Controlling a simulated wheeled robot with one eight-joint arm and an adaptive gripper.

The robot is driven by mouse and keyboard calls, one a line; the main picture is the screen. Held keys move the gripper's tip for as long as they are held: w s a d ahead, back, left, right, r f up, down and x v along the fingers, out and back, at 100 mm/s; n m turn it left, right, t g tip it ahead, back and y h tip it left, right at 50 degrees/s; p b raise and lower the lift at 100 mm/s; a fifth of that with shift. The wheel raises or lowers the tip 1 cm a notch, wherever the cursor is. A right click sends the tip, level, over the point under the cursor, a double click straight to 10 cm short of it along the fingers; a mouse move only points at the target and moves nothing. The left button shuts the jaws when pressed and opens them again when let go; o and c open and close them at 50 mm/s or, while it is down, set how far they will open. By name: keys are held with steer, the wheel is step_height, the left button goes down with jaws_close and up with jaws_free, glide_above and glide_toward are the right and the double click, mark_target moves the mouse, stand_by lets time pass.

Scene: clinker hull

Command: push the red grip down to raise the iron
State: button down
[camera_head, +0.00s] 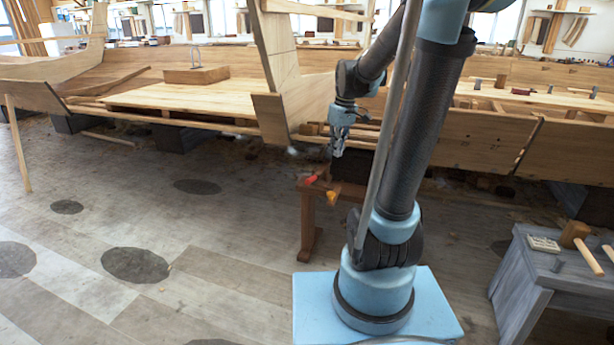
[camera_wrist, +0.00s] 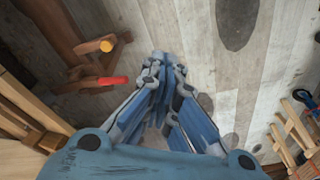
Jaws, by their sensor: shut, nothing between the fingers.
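The red grip (camera_head: 311,180) sits at the end of a lever on a small wooden stand (camera_head: 307,222), left of my arm's base. In the wrist view the red grip (camera_wrist: 113,81) points right, just left of my fingers. My gripper (camera_head: 338,154) is above the stand, up and right of the red grip in the head view. My gripper (camera_wrist: 166,62) is shut and empty, and it appears apart from the grip. I cannot make out which part is the iron.
A yellow-orange knob (camera_head: 332,197) is on the same stand, near the red grip. The wooden hull (camera_head: 270,110) stands close behind. A grey bench (camera_head: 550,262) with a mallet (camera_head: 578,240) is at the right. The floor at the left is open.

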steer(key=w+a+f+n, duration=0.2)
steer(key=w+f+n, duration=0.1)
steer(key=w, duration=0.7)
steer(key=w+a+f+n+g+y, duration=0.1)
steer(key=w+a+f+n, duration=0.1)
steer(key=w, duration=0.8)
steer(key=shift+w+a+f+n, duration=0.2)
steer(key=shift+a+f+n, duration=0.2)
steer(key=shift+a+f, duration=0.5)
steer(key=x, duration=1.4)
